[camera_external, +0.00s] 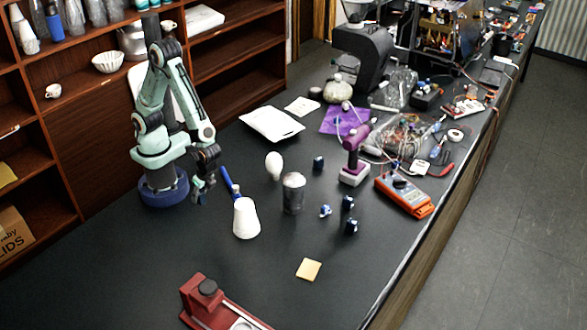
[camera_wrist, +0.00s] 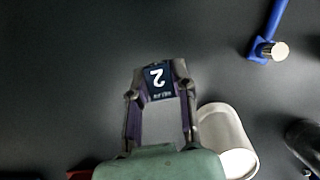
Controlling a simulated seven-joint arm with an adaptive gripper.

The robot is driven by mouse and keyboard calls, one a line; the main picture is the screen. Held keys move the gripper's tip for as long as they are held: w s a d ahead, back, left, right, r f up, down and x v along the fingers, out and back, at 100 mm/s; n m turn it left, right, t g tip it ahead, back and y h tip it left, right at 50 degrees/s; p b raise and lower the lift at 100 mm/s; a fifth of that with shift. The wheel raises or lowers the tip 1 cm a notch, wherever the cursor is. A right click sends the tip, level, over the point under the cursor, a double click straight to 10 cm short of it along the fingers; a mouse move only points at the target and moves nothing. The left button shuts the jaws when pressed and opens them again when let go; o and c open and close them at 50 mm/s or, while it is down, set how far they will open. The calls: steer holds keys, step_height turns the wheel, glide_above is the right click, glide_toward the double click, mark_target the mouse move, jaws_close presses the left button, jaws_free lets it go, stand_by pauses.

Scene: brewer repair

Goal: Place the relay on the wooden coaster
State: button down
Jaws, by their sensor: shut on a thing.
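My gripper (camera_wrist: 158,78) is shut on a small dark blue relay (camera_wrist: 158,85) marked with a white "2", held between the fingertips in the wrist view. In the external view my gripper (camera_external: 198,194) is low over the left part of the black table, just right of my base; the relay there is too small to make out. A flat tan square (camera_external: 308,269), which may be the wooden coaster, lies at the front middle, well right of and nearer the camera than my gripper. It does not show in the wrist view.
A metal canister (camera_external: 293,193), white bulb (camera_external: 273,163) and several small blue parts (camera_external: 348,203) are farther right. A red device (camera_external: 212,300) is at the front edge.

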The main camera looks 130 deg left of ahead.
step_height(320, 180, up, 11)
steer(key=m+t+y, duration=0.2)
steer(key=m+t, duration=0.7)
steer(key=m, duration=2.3)
glide_above(314, 270)
steer(key=s, duration=0.2)
steer(key=f, duration=1.4)
steer(key=shift+s+d+f, duration=0.2)
steer(key=shift+d, duration=0.1)
steer(key=shift+w+f+g, duration=0.3)
steer(key=shift+w+f, duration=0.2)
steer(key=shift+f, duration=1.55)
steer(key=shift+f, duration=0.1)
